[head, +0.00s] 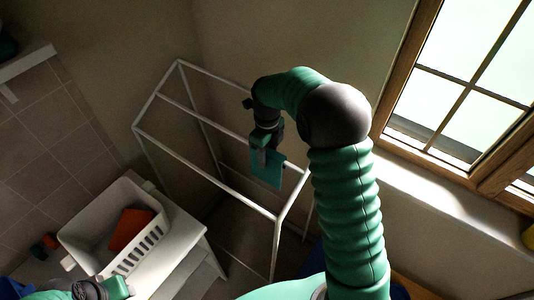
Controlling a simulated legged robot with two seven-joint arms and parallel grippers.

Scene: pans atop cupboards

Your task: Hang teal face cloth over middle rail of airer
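The white airer (205,177) stands in the corner, with its middle rail (205,119) running between the two outer top rails. The teal face cloth (268,171) hangs down below my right gripper (262,151), at the right part of the middle rail. My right gripper points down and looks shut on the cloth's upper part. I cannot tell whether the cloth lies over the rail or only in front of it. My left gripper (118,289) is low at the bottom left, partly cut off, away from the airer; its fingers are unclear.
A white basket (84,230) with an orange cloth (130,229) stands on a white table (190,241) at the lower left. Small red and green items (50,241) lie beside it. A window (455,90) and sill (430,195) are at the right. A shelf (25,62) is upper left.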

